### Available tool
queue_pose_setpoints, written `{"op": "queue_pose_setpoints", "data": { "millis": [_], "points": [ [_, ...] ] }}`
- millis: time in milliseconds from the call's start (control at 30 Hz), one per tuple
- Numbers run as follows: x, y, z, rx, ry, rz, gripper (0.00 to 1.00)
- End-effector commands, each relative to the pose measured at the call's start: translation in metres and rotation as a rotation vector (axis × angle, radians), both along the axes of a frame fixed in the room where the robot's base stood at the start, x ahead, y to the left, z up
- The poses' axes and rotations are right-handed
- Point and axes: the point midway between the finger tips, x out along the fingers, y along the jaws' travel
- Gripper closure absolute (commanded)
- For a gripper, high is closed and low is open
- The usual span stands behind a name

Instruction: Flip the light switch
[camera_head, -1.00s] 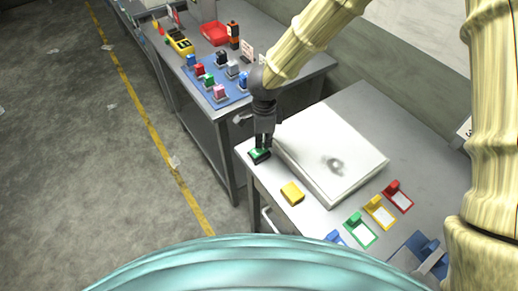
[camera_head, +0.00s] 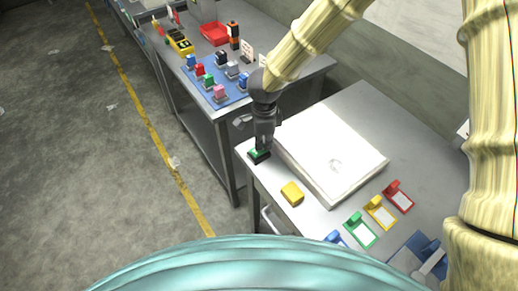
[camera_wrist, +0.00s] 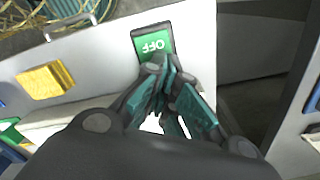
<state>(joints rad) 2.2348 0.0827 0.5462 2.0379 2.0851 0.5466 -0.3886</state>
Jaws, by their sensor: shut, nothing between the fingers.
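The light switch (camera_head: 256,158) is a small green rocker in a dark frame at the near left corner of the grey table. In the wrist view its green face (camera_wrist: 152,42) reads "OFF", upside down. My gripper (camera_head: 263,146) is shut and empty, pointing down just above the switch. In the wrist view its fingertips (camera_wrist: 162,66) overlap the switch's lower edge; I cannot tell whether they touch it. A large flat white light panel (camera_head: 330,148) beside the switch looks bright white.
A yellow block (camera_head: 292,193) lies on the table in front of the panel. Green (camera_head: 361,231), yellow (camera_head: 380,212) and red (camera_head: 398,196) framed holders stand to the right. Another bench with a blue mat (camera_head: 232,99) and small coloured items stands behind.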

Motion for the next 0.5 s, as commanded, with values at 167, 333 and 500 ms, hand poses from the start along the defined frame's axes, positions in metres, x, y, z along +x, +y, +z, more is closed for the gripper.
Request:
{"op": "queue_pose_setpoints", "data": {
  "millis": [167, 333, 500],
  "points": [
    [-0.001, 0.0, 0.0, 0.0, 0.002, 0.0, 1.0],
    [-0.001, 0.0, 0.01, 0.001, 0.002, 0.0, 1.0],
    [-0.001, 0.0, 0.02, 0.001, 0.002, -0.001, 1.0]
  ]
}}
